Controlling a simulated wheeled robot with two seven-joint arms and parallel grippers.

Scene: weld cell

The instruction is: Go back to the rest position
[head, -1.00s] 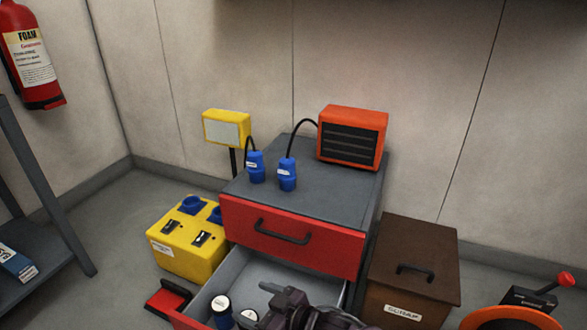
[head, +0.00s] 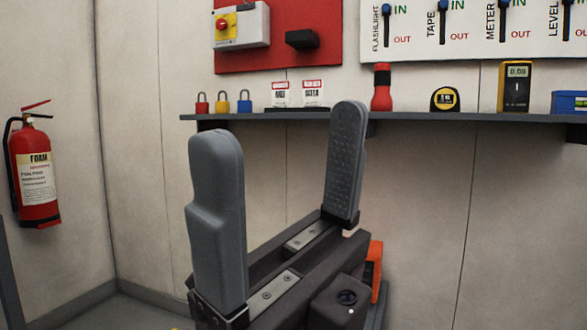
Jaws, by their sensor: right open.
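My right gripper (head: 281,190) stands large in the middle of the head view, its two grey fingers pointing up. The fingers are wide apart, with nothing between them. It is raised in front of the wall, below and in front of the shelf, and touches nothing that I can see. It hides part of the wall and of an orange thing (head: 375,268) behind it, of which only a strip shows. My left gripper is not in the head view.
A grey wall shelf (head: 430,116) carries padlocks, a red flashlight (head: 381,88), a tape measure (head: 444,99) and a yellow meter (head: 515,87). A red board (head: 285,20) hangs above. A fire extinguisher (head: 35,175) hangs at the left. The wall at lower right is bare.

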